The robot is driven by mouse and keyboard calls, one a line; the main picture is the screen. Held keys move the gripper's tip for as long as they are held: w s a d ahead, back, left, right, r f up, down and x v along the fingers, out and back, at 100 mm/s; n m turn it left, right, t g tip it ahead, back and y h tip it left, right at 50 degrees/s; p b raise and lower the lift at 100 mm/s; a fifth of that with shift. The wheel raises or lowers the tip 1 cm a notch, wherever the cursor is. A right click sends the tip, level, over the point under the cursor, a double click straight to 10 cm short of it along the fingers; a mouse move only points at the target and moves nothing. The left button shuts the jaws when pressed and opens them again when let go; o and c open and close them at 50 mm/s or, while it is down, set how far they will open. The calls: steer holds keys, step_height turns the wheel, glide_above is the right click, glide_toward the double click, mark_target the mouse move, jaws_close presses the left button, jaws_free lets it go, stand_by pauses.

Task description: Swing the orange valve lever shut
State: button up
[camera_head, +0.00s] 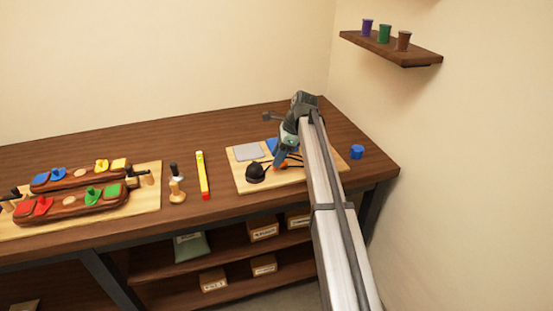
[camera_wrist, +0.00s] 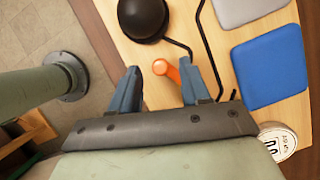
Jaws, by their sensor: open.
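The orange valve lever (camera_wrist: 172,72) shows in the wrist view with its round end between my two blue fingers. There is a gap on each side of it, and I cannot tell how far below the fingertips it lies. My gripper (camera_wrist: 160,68) is open and empty over the edge of the light wooden board (camera_wrist: 210,85). In the head view a small orange part (camera_head: 280,164) shows just under my gripper (camera_head: 285,157). The lever's far end and the valve body are hidden or cannot be made out.
A black dome (camera_wrist: 143,16) stands close beyond the fingers, with bent black rods (camera_wrist: 203,35) beside it. A grey pad (camera_wrist: 245,8) and a blue pad (camera_wrist: 270,70) lie on the board. A blue cup (camera_head: 357,152) stands right of the board.

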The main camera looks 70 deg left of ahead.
steer(key=shift+x, duration=0.75)
jaws_close()
